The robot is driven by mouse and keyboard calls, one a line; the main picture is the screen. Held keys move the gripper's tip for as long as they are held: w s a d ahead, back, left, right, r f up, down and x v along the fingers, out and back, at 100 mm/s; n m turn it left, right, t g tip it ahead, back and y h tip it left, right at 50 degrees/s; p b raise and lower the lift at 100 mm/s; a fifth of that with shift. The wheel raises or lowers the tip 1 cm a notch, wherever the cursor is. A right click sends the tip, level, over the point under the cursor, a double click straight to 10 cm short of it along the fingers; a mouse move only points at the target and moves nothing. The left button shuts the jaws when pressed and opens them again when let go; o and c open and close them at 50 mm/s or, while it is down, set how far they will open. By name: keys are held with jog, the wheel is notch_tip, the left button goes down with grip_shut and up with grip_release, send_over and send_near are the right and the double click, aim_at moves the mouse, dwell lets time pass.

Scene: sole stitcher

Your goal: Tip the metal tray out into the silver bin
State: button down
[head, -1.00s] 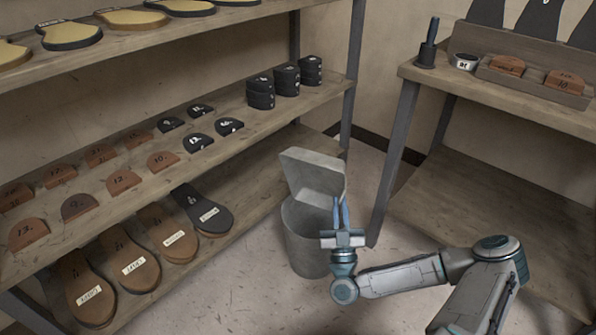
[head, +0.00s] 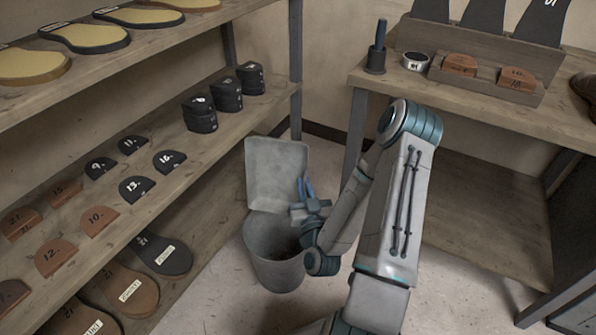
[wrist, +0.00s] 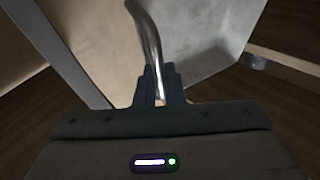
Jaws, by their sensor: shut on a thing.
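The metal tray (head: 277,170) is a pale grey, square-cornered pan. It stands on edge, steeply tilted, just above the back rim of the silver bin. I see no contents on the part of it that shows. My gripper (head: 305,184) is at its right side, shut on its handle. In the wrist view the fingers (wrist: 160,88) close around a curved metal rod, with the pale tray surface (wrist: 205,40) behind. The silver bin (head: 272,268) stands upright on the floor below, open-topped, with a dark inside. What lies in it is unclear.
A wooden shelf rack (head: 190,178) with heel pieces and soles stands at left. A wooden workbench (head: 440,95) with a tin (head: 416,62) and a rack of pieces is at right. Some floor around the bin is bare.

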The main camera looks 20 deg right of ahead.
jog(key=shift+w+d+r+p, duration=0.1)
jog(key=shift+d+r+p, duration=0.2)
jog(key=p, duration=0.1)
jog(key=w+m+g+p, duration=0.1)
jog(key=p, duration=0.1)
jog(key=shift+d+r, duration=0.3)
jog(key=shift+r, duration=0.05)
jog(key=w+g+p, duration=0.1)
jog(key=p, duration=0.2)
jog(key=w+d+m+g+p, duration=0.1)
jog(key=p, duration=0.2)
jog(key=shift+d+g, duration=0.25)
jog(key=shift+g, duration=0.05)
jog(key=shift+w+d+f+m+g+y+p, duration=0.75)
jog(key=shift+g+p, duration=0.8)
jog(key=shift+p, duration=0.7)
jog(key=shift+w+d+f+m+g+y+p, duration=0.25)
jog(key=shift+w+g+y+p, duration=0.35)
jog(key=shift+g+y+p, duration=1.15)
jog(key=shift+w+d+f+m+g+y+p, duration=0.1)
jog(key=shift+w+d+f+m+g+p, duration=0.45)
jog(key=shift+g+p, duration=1.5)
jog(key=shift+w+t+p, duration=0.1)
jog(key=shift+t+p, duration=0.55)
jog(key=shift+p, duration=0.05)
